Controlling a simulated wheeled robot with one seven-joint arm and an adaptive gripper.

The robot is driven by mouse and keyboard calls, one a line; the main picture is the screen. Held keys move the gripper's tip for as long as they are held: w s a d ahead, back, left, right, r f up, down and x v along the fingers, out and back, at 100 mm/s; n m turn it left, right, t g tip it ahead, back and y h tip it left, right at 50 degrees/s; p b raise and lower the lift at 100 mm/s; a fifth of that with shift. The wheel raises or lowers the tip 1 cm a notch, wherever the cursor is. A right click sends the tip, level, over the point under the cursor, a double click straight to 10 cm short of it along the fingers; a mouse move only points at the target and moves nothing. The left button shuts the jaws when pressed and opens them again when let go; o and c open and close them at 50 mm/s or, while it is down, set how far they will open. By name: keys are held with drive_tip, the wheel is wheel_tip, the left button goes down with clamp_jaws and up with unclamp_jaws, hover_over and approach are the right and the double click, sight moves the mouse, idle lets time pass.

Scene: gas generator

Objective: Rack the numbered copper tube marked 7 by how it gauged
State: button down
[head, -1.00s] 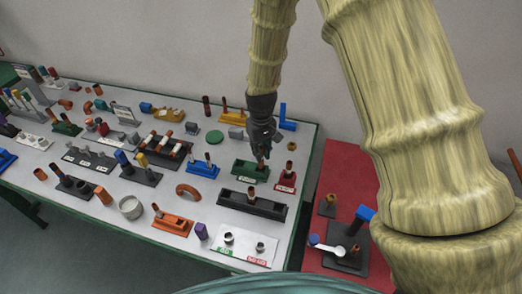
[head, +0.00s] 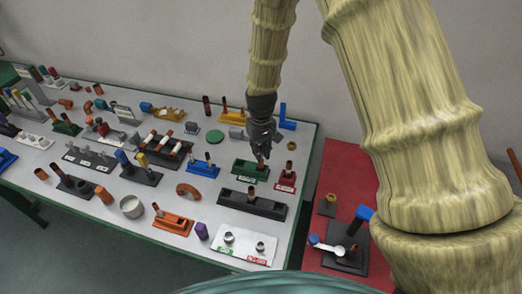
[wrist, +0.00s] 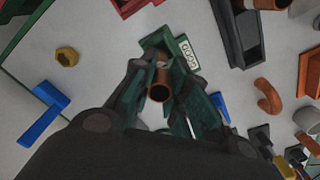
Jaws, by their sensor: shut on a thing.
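My gripper (head: 262,148) is over the green rack (head: 243,169) near the right end of the table. Its fingers are closed around a copper tube (wrist: 159,89), which the wrist view shows upright with its open end facing the camera. The tube (head: 262,162) shows below the fingers in the head view, at the right part of the green rack. The wrist view shows the green rack (wrist: 181,43) with a white label reading GOOD. I cannot tell whether the tube is seated in it. The number 7 is not visible. A red rack (head: 286,187) with a copper tube stands just right.
A long black rack (head: 240,204) lies in front of the green rack. A blue L-shaped piece (head: 288,125) stands behind, and a blue rack (head: 203,171) with tubes is to the left. A white plate with two cups (head: 262,258) is at the front edge. A red surface (head: 330,190) adjoins right.

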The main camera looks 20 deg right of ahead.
drive_tip(key=shift+f+b, duration=0.8)
drive_tip(key=shift+f, duration=1.3)
drive_tip(key=c, duration=1.3)
unclamp_jaws()
drive_tip(key=shift+r, duration=0.15)
wheel_tip(320, 180, up, 12)
drive_tip(key=shift+f, duration=0.1)
